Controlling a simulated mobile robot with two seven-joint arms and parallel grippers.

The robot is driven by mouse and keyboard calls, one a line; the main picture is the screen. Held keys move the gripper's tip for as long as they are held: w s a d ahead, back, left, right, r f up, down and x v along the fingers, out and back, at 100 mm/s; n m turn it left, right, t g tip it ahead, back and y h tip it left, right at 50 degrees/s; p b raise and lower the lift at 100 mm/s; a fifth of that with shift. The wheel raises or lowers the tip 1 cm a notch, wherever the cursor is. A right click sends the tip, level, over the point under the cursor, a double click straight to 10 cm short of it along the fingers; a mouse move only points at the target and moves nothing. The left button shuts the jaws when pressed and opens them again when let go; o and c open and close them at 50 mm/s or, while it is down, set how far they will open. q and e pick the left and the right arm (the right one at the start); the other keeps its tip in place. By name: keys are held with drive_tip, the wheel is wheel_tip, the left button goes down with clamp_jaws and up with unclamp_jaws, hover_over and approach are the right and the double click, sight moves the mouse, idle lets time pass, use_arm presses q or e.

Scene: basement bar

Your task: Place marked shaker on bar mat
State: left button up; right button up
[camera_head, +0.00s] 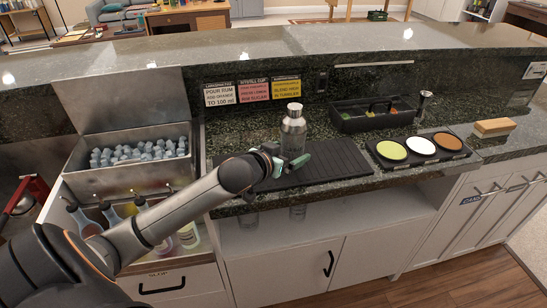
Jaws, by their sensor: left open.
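The silver shaker (293,131) with a capped top stands upright at the left part of the black ribbed bar mat (338,161). Its base is partly hidden by my gripper, so I cannot see its full contact with the mat. No marking on it can be read. My left gripper (287,163) reaches in from the left, low over the mat at the front of the shaker's base. Its greenish fingers are open. I cannot tell whether they touch the shaker. My right gripper is out of view.
An ice bin (130,177) lies left, with bottles (188,234) in a rack below. A raised counter with signs (252,91) runs behind.

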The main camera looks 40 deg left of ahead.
use_arm(q)
drive_tip(key=v, duration=0.9)
drive_tip(key=shift+s, duration=0.3)
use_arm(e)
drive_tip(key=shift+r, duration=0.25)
use_arm(q)
drive_tip(key=shift+r, duration=0.1)
